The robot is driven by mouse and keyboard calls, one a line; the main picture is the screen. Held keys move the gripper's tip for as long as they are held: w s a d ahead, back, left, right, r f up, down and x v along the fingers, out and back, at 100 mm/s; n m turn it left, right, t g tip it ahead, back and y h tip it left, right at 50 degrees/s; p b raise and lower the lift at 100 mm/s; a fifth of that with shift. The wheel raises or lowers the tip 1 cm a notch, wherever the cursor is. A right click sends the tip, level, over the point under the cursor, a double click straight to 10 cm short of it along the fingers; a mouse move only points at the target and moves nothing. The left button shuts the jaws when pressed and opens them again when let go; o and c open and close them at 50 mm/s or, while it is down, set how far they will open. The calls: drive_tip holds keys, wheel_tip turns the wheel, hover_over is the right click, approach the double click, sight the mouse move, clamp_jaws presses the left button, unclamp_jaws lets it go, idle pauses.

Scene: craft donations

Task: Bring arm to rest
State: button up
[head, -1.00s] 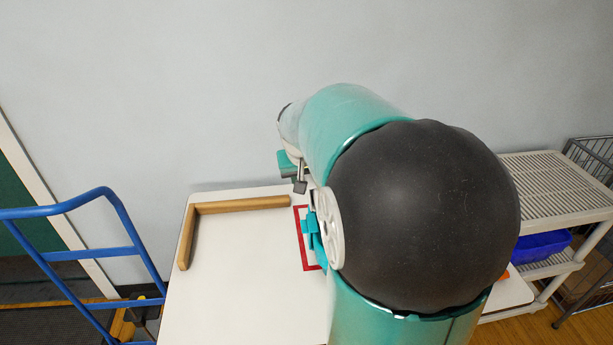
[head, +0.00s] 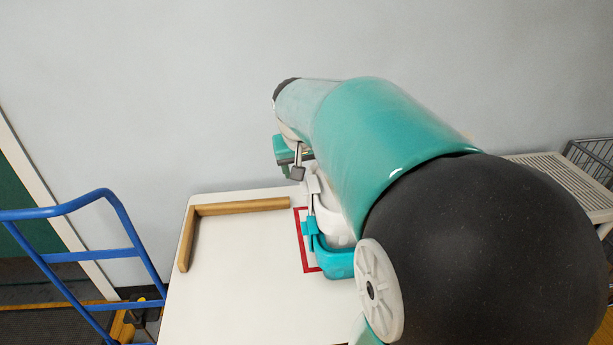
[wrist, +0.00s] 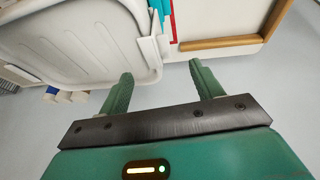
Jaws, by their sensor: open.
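My gripper (wrist: 160,72) shows in the wrist view with its two green fingers spread apart and nothing between them. In the head view my arm reaches over the right side of the white table (head: 230,270), and its end is at the table's far edge. A white and teal container (head: 340,262) stands at the red outline (head: 299,240) on the table, partly hidden behind my arm. In the wrist view a large pale ribbed panel (wrist: 75,45) fills the upper left, apart from the fingers. I cannot tell surely whether it is the container's lid.
An L-shaped wooden strip (head: 240,207) lies on the table's far left corner. A blue hand truck (head: 90,255) stands left of the table. A pale shelf rack (head: 570,180) and wire basket (head: 590,160) are at the right. A grey wall rises behind. The table's left half is clear.

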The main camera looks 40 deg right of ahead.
drive_tip(key=v, duration=0.8)
drive_tip(key=s+a+f+n+y, duration=0.1)
drive_tip(key=s+a+f+n, duration=0.1)
drive_tip(key=a, duration=0.5)
drive_tip(key=s+a+f+n+t+y, duration=0.1)
drive_tip(key=s+a+f+n, duration=0.1)
drive_tip(key=s+a+f, duration=0.2)
drive_tip(key=s+a+f+n+t+y, duration=0.1)
drive_tip(key=s+a+f+n, duration=0.1)
drive_tip(key=s+a, duration=0.4)
drive_tip(key=a+f, duration=0.1)
drive_tip(key=a, duration=0.3)
drive_tip(key=shift+s+a+y, duration=0.25)
drive_tip(key=shift+y, duration=0.05)
